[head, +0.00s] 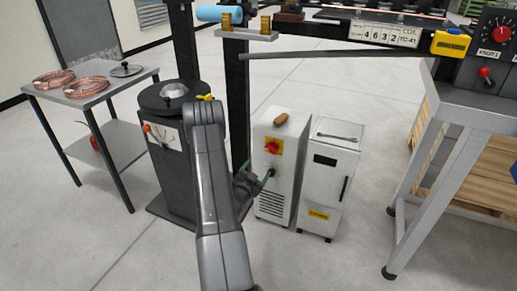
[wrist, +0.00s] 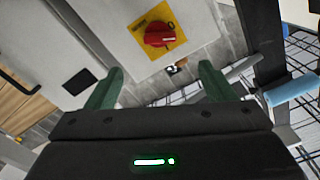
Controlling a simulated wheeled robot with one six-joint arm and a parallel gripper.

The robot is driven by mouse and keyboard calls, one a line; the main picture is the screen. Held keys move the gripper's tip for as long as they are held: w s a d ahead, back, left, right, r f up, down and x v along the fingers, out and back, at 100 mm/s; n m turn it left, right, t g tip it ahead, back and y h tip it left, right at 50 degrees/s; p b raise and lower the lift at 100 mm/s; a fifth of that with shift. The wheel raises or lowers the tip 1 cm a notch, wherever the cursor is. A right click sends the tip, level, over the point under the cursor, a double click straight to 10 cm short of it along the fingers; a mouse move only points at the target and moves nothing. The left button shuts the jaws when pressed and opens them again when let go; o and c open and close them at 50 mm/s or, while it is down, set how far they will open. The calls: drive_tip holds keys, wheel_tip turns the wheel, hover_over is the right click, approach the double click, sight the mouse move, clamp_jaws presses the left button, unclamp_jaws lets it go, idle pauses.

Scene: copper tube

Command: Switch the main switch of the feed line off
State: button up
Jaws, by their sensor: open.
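The main switch is a red rotary knob (head: 272,147) on a yellow plate, on the front of a white cabinet (head: 289,178). In the wrist view the red knob (wrist: 158,34) sits on its yellow plate, beyond the fingertips and between their lines. My gripper (head: 265,180) is in front of the cabinet, a little below the switch. In the wrist view my gripper (wrist: 160,85) has its two green fingers spread apart with nothing between them. The fingers do not touch the knob. The handle's exact setting is too small to read.
A second white cabinet (head: 328,180) stands to the right. A side table (head: 105,92) holds copper coils. A workbench (head: 468,115) is at right. Grey floor lies open in front.

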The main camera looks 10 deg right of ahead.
sight(270, 151)
drive_tip(key=x, duration=1.3)
drive_tip(key=shift+w+d+b, duration=0.25)
drive_tip(key=shift+b, duration=0.05)
drive_tip(key=c, duration=1)
drive_tip(key=n+b, duration=0.5)
drive_tip(key=shift+f+n, duration=0.1)
drive_tip(key=shift+n, duration=0.2)
drive_tip(key=o, duration=1)
